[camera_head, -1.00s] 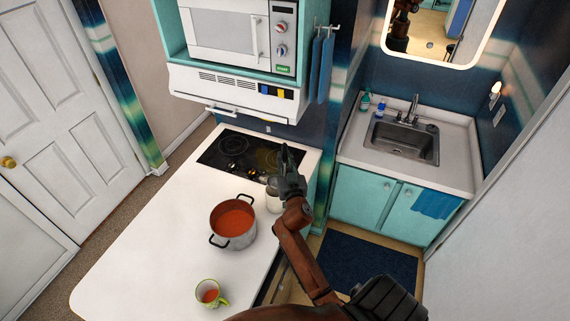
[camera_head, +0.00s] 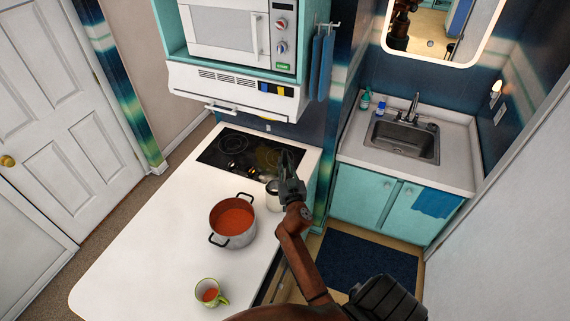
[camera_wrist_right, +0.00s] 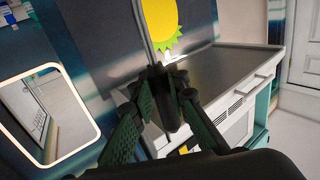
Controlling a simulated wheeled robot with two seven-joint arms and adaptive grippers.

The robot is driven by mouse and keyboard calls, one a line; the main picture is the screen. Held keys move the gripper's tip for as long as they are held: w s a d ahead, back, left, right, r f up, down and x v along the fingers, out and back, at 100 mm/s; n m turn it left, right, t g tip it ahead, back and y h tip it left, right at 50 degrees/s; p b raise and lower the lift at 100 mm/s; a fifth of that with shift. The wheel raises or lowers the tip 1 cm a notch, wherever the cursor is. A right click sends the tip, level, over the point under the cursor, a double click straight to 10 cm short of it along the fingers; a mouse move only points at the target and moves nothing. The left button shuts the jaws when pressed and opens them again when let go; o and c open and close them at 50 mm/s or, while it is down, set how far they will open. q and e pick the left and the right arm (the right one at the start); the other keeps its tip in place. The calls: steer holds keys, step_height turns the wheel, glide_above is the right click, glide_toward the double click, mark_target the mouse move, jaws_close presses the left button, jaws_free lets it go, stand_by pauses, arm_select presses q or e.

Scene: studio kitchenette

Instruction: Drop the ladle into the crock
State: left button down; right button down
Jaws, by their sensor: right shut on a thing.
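My right gripper (camera_head: 289,166) is above the far right of the white counter, beside and partly in front of the crock in the head view. It is shut on the ladle, whose thin grey handle (camera_wrist_right: 143,25) runs up between the fingers in the right wrist view (camera_wrist_right: 162,80). The ladle's bowl cannot be made out. The crock (camera_head: 272,197) is a small pale container standing right of the red-filled pot, near the counter's right edge. My gripper and arm hide part of it. My left gripper is not in view.
A two-handled pot (camera_head: 233,222) of red contents stands left of the crock. A green-and-white mug (camera_head: 210,293) stands at the counter's near side. The black cooktop (camera_head: 245,155) lies behind, under the white oven unit (camera_head: 235,92). The counter's left part is clear.

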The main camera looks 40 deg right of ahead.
steer(key=shift+f, duration=0.2)
steer(key=c, duration=1.9)
jaws_free()
steer(key=shift+r, duration=0.4)
steer(key=shift+r+p, duration=0.5)
steer(key=shift+p, duration=0.25)
steer(key=v, duration=0.2)
steer(key=b+v, duration=0.1)
steer(key=v, duration=0.1)
steer(key=b+v, duration=0.1)
steer(key=v, duration=0.1)
steer(key=shift+s+f, duration=0.1)
steer(key=shift+f, duration=0.25)
steer(key=shift+s+a+r, duration=0.1)
steer(key=shift+s+a, duration=0.25)
steer(key=shift+s, duration=0.2)
